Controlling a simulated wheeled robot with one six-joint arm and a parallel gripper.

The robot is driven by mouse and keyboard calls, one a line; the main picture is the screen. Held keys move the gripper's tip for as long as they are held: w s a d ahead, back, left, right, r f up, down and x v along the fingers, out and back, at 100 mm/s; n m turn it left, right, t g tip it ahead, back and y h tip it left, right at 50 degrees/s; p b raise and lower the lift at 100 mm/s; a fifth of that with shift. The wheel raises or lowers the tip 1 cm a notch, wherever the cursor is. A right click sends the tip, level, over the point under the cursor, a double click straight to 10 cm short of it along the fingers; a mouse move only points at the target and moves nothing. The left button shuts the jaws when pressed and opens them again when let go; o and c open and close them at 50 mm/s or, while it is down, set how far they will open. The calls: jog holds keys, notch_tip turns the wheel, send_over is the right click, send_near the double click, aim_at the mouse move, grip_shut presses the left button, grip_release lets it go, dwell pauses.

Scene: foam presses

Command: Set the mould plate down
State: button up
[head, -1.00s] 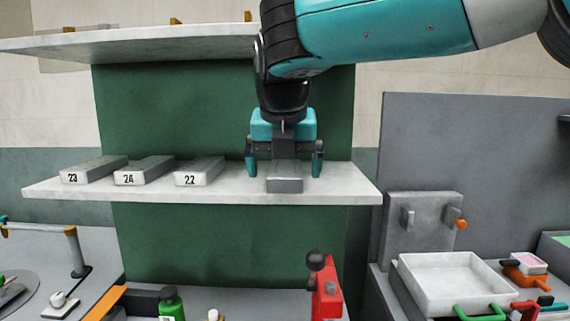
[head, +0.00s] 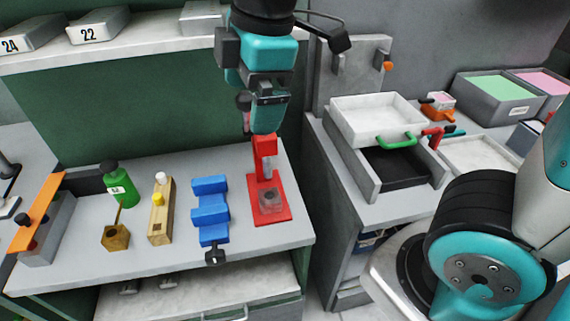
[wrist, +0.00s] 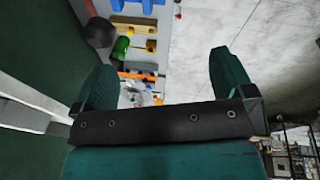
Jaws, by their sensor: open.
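A grey mould plate (head: 200,17) lies on the white shelf (head: 150,48) at the top of the head view, right of the plates marked 24 (head: 35,36) and 22 (head: 98,26). Its number does not show. My gripper (head: 265,112) is in front of the shelf, to the right of that plate and apart from it, with fingers pointing down toward the red press. In the wrist view my gripper (wrist: 165,72) is open, with nothing between its two teal fingers.
Below is a bench with a red press (head: 270,190), a blue stand (head: 211,210), a wooden block (head: 161,210), a green bottle (head: 118,185) and an orange-topped tool (head: 38,212). A white tray (head: 375,120) stands on the right-hand bench.

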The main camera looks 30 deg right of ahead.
jog(key=s+a+f+m+g+y, duration=0.1)
jog(key=s+f+m, duration=0.1)
jog(key=s+m, duration=0.3)
jog(key=s+f+m+g+y, duration=0.1)
jog(key=s+f+m, duration=0.1)
jog(key=s+m, duration=0.3)
jog(key=shift+s+a+f+y, duration=0.3)
jog(key=shift+s+a+y, duration=0.1)
jog(key=shift+s, duration=0.4)
